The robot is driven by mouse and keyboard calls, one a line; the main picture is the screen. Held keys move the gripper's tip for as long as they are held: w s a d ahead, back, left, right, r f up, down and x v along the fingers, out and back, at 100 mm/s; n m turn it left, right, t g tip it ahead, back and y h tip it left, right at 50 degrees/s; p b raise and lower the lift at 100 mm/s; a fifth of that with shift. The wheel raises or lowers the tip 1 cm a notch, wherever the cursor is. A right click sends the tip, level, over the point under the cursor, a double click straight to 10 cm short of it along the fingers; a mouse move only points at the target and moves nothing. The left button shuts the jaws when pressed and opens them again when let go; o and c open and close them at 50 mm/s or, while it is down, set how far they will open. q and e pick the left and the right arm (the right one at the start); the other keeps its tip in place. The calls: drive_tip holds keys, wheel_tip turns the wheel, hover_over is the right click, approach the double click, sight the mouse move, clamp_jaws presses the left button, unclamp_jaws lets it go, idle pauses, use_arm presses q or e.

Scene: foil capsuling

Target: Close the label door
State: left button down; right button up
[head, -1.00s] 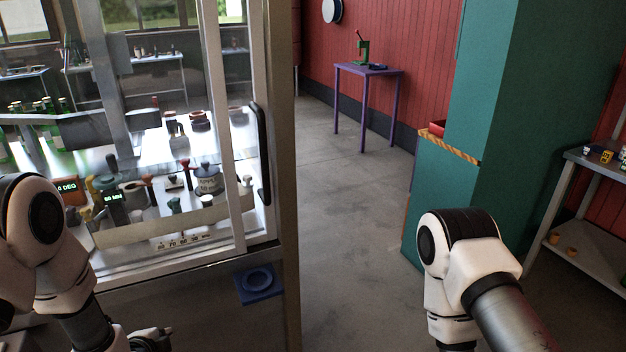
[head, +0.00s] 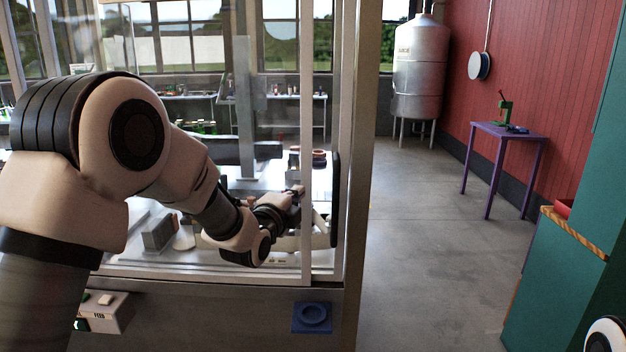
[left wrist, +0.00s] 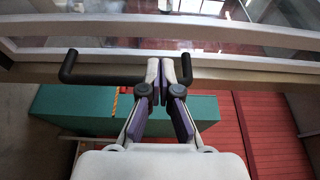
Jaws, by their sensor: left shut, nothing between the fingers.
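The label door is a clear glass panel in a pale metal frame (head: 307,120) on the machine's front, with a long black bar handle (head: 335,190) near its right edge. My left arm reaches across the front, and my left gripper (head: 298,191) is near the door frame, left of the handle. In the left wrist view, the gripper (left wrist: 163,72) is shut and empty. The black handle (left wrist: 110,75) runs across behind its fingertips there; I cannot tell whether they touch. My arm hides part of the door's lower left. My right gripper is out of view.
A blue ring-shaped holder (head: 312,316) sits on the machine's lower front. A control box (head: 105,312) is at lower left. A teal cabinet (head: 560,270) stands at right, and a purple table (head: 505,135) farther back. The floor between is open.

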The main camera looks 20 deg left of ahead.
use_arm(q)
drive_tip(key=w+p, duration=0.1)
drive_tip(key=w, duration=0.1)
drive_tip(key=w+d+p, duration=0.1)
drive_tip(key=w, duration=0.2)
drive_tip(key=w+d+p, duration=0.1)
drive_tip(key=w, duration=0.1)
drive_tip(key=shift+w+r+p, duration=0.25)
drive_tip(key=shift+w+p, duration=0.1)
drive_tip(key=shift+w+a+f, duration=0.1)
drive_tip(key=shift+w+a, duration=0.15)
drive_tip(key=shift+w, duration=0.1)
drive_tip(key=shift+d, duration=0.1)
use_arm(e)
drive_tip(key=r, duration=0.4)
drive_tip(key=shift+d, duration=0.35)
use_arm(q)
drive_tip(key=shift+d, duration=0.1)
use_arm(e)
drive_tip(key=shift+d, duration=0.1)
use_arm(q)
drive_tip(key=shift+w+f, duration=0.1)
